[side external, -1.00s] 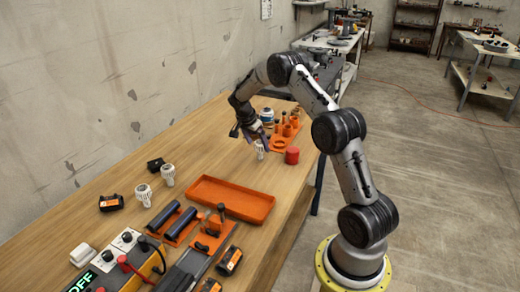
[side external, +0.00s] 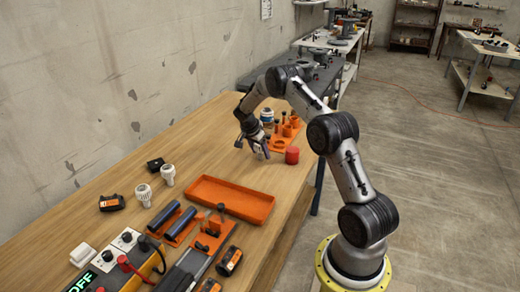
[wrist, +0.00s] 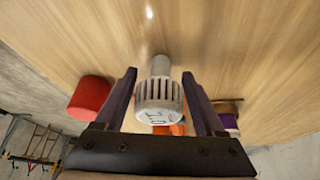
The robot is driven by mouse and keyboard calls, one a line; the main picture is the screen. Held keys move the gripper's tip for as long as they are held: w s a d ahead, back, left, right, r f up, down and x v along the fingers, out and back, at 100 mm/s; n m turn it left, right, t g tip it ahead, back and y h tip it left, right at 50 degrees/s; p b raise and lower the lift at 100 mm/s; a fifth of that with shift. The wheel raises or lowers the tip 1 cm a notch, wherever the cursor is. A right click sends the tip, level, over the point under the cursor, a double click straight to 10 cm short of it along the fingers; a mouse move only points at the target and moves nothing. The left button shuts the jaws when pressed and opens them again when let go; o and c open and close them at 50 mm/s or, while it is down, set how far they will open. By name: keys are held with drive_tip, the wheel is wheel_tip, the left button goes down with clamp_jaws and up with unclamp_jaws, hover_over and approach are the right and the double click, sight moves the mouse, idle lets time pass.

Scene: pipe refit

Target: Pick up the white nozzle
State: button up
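A white nozzle (wrist: 159,92) with a ribbed, wider head and a narrow stem is between the two fingers of my gripper (wrist: 159,74) in the wrist view. The fingers are apart, with a narrow gap showing on each side of the nozzle's head. In the side view my gripper (side external: 257,147) is low over the table and mostly hides this nozzle. Two similar white nozzles (side external: 143,195) (side external: 168,174) stand on the table to the left, away from my gripper.
A red cylinder (side external: 292,155) stands close to the right of my gripper; it also shows in the wrist view (wrist: 90,97). An orange holder (side external: 279,143) with upright pieces is just behind. An orange tray (side external: 231,200) lies in front. The table between gripper and wall is mostly clear.

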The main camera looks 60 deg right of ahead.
drive_tip(key=c, duration=0.9)
drive_tip(key=shift+c, duration=0.3)
drive_tip(key=shift+r, duration=0.15)
